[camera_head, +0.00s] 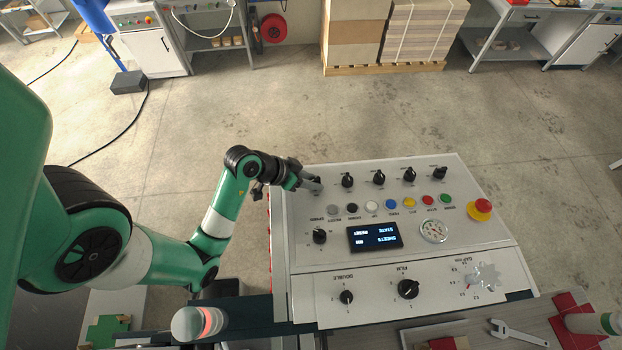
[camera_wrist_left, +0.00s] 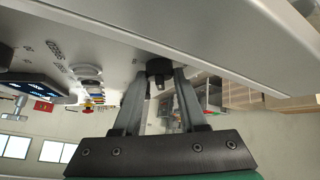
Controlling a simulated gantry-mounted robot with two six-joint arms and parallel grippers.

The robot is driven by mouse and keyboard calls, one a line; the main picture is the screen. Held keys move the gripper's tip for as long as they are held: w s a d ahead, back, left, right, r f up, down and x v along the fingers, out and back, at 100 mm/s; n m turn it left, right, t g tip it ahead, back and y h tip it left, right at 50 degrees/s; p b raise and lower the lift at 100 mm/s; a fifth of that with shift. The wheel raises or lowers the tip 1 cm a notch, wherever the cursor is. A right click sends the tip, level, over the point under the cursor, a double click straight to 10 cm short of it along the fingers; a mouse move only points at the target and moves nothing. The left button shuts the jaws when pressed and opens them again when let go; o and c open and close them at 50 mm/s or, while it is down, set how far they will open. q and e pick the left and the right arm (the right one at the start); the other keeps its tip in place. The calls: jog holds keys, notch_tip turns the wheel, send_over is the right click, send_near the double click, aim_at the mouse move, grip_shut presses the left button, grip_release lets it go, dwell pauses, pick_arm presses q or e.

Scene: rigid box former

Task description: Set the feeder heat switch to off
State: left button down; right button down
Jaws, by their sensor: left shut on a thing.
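The control panel (camera_head: 460,250) is a pale sloped box with a row of black rotary knobs along its far edge. My left gripper (camera_head: 312,184) is at the far left end of that row, over the leftmost knob, and largely hides it. In the left wrist view my left gripper (camera_wrist_left: 158,80) has its two fingers closed around a black knob (camera_wrist_left: 158,66) on the panel face. The knob's label and pointer cannot be read. Other knobs of the row (camera_head: 347,180) stand free to the right. My right gripper is not in view.
Below the row are coloured buttons (camera_head: 390,204), a lit display (camera_head: 374,237), a gauge (camera_head: 433,231) and a red emergency stop (camera_head: 481,208). More knobs (camera_head: 408,289) sit on the near panel. A wrench (camera_head: 518,333) lies at the front right. Open floor lies behind the panel.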

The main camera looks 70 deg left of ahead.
pick_arm(q)
jog(key=shift+n+y, duration=0.3)
jog(key=shift+n, duration=0.2)
jog(key=shift+c, duration=2.4)
grip_release()
jog(key=v, duration=0.7)
jog(key=shift+d+r, duration=0.1)
jog(key=shift+r, duration=0.2)
